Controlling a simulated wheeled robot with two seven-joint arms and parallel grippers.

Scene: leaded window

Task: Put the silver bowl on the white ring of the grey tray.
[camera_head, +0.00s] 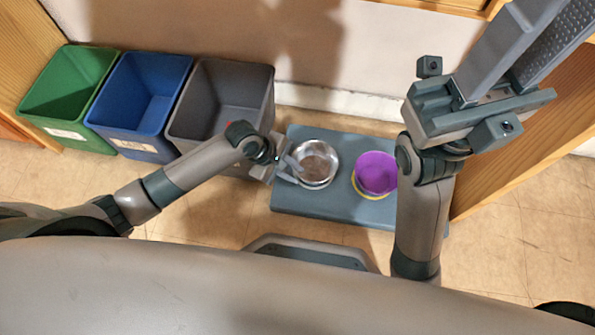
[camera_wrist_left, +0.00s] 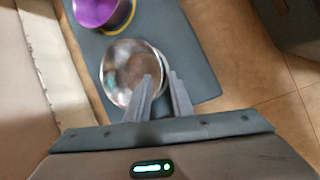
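The silver bowl (camera_head: 317,167) sits upright over the left part of the grey tray (camera_head: 330,204). It also shows in the left wrist view (camera_wrist_left: 122,68). The white ring is not clearly visible; the bowl covers that part of the tray, so I cannot tell how well it is centred. My left gripper (camera_head: 296,172) is at the bowl's left rim. Its fingers (camera_wrist_left: 161,76) are apart, one over the bowl and the other just outside the rim. My right gripper (camera_head: 562,22) is raised at the upper right, empty, with its fingers apart.
A purple bowl (camera_head: 377,172) stands on the tray's yellow ring (camera_head: 368,196), right of the silver bowl. Green (camera_head: 68,82), blue (camera_head: 140,90) and grey (camera_head: 222,95) bins stand at the left. A wall is behind, and a wooden panel (camera_head: 530,135) is at the right.

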